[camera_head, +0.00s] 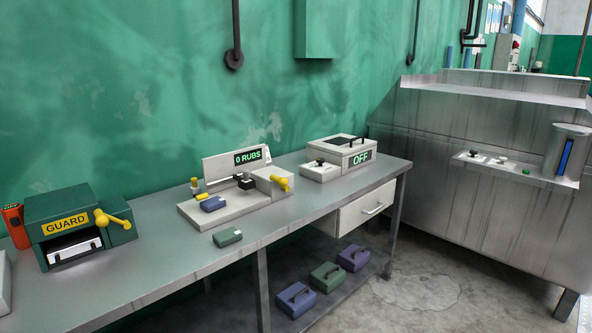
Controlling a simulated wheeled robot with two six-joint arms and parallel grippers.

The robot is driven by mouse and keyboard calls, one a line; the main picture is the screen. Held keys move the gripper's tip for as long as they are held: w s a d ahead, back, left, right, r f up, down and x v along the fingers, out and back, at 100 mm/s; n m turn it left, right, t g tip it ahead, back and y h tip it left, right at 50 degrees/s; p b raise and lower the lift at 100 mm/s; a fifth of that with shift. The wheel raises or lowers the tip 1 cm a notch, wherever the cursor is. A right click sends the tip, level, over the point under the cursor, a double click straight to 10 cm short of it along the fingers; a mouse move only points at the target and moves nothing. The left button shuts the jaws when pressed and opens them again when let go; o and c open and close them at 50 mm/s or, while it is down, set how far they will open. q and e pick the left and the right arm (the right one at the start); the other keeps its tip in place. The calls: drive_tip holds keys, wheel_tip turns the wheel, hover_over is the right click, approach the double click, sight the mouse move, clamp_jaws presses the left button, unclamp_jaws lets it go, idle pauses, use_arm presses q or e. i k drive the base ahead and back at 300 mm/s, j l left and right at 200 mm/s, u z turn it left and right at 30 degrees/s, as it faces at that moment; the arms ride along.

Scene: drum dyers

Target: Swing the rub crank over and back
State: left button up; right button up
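The rub machine (233,205) stands on the middle of the metal bench, a pale base with a back panel. Its display (248,156) reads "0 RUBS". A dark block (246,182) sits on a horizontal rod in front of the panel. A small blue block (213,203) lies on the machine's base at the left. Neither of my grippers shows in this view.
A green "GUARD" box (66,222) with a yellow handle stands left on the bench (150,275). A pale box reading "OFF" (338,158) stands right. A small green block (227,237) lies before the machine. Several handled blocks rest on the lower shelf.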

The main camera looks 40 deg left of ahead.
sight(282, 183)
drive_tip(key=i+u, duration=0.4)
drive_tip(key=i+l+u, duration=0.1)
drive_tip(key=i+u, duration=0.3)
drive_tip(key=i+l+u, duration=0.25)
drive_tip(key=i+u, duration=0.2)
drive_tip(key=i+l+u, duration=0.4)
drive_tip(key=i, duration=0.1)
